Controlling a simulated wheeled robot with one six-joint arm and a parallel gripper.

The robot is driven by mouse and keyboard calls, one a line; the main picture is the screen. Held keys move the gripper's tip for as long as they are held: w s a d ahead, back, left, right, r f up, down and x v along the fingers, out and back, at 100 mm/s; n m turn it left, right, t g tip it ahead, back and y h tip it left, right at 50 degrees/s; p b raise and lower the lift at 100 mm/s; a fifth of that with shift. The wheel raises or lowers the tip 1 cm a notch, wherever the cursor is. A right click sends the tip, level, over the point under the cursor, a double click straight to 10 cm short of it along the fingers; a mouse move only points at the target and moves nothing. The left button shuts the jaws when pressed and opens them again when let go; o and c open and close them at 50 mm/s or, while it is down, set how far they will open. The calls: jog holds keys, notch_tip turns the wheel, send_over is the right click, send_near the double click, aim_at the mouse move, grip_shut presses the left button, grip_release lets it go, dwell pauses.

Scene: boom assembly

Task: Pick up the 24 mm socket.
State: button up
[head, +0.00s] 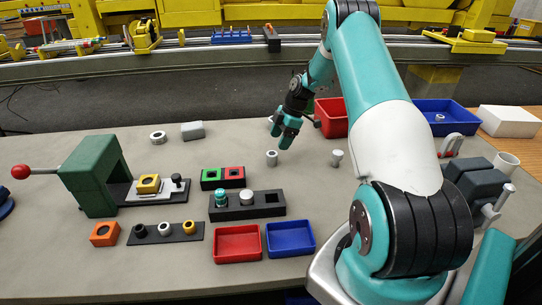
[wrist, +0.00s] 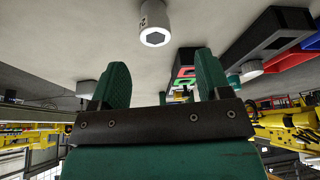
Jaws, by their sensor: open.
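A small grey cylindrical socket (head: 272,158) stands upright on the grey bench, just below and left of my gripper (head: 287,136). In the wrist view a socket (wrist: 155,22) with a bright-rimmed hexagonal opening shows ahead of my gripper (wrist: 160,78), roughly in line with the gap between the fingers. Dark marks on its side are too partial to read surely. My green fingers are apart, with nothing between them. A second grey socket-like part (head: 337,158) stands to the right; its size cannot be read.
A black holder (head: 268,212) with a teal part and a silver part stands nearer the front, beside green and red blocks (head: 233,174). A red tray (head: 238,257) and blue tray (head: 291,251) lie in front. A red bin (head: 331,130) stands behind. A green press (head: 88,180) is left.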

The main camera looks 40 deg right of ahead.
aim_at(273, 153)
jog(key=x, duration=0.3)
jog(key=shift+d+p+x, duration=0.15)
jog(key=shift+p+x, duration=0.55)
jog(key=shift+x, duration=0.65)
jog(key=shift+d+p+x, duration=0.1)
jog(key=shift+p+x, duration=0.6)
jog(key=shift+x, duration=0.7)
jog(key=shift+w, duration=0.2)
jog(key=c, duration=1.1)
